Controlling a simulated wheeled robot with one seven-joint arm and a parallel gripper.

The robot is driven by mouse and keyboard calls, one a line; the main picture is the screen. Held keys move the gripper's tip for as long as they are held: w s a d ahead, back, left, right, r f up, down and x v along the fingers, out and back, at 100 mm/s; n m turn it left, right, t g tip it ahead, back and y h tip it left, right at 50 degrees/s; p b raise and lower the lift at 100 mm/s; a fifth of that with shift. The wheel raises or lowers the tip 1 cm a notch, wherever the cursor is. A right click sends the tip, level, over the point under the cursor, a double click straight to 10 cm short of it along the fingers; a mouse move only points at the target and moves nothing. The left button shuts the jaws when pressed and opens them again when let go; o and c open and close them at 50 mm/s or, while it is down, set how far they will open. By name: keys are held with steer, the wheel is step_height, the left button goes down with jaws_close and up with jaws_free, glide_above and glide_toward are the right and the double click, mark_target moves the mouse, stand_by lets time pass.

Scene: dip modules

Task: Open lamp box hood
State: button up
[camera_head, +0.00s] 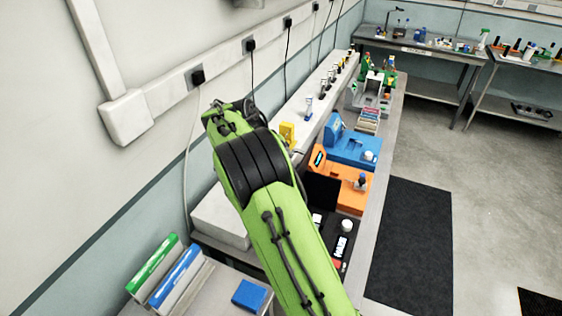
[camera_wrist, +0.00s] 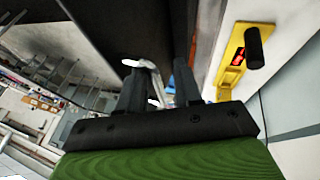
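A black upright panel (camera_head: 321,190), which looks like the lamp box hood, stands on the bench beside the orange device, partly hidden by my arm. In the wrist view a large dark surface (camera_wrist: 110,28) fills the top; it may be the same hood. A pale bent bar like a handle (camera_wrist: 152,70) shows between and beyond the fingers of my gripper (camera_wrist: 160,68). The fingers are apart, with a gap around the bar. I cannot tell whether a finger touches it. My arm hides the gripper in the head view.
A yellow fixture with a black knob (camera_wrist: 240,62) is close on the right in the wrist view. An orange device (camera_head: 345,183) and a blue device (camera_head: 352,150) stand farther along the bench. A white box (camera_head: 220,216) lies left of my arm. A dark mat (camera_head: 412,245) covers clear floor.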

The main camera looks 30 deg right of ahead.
steer(key=shift+r, duration=0.2)
steer(key=v, duration=1.5)
steer(key=shift+a+r, duration=0.2)
steer(key=shift+a, duration=0.1)
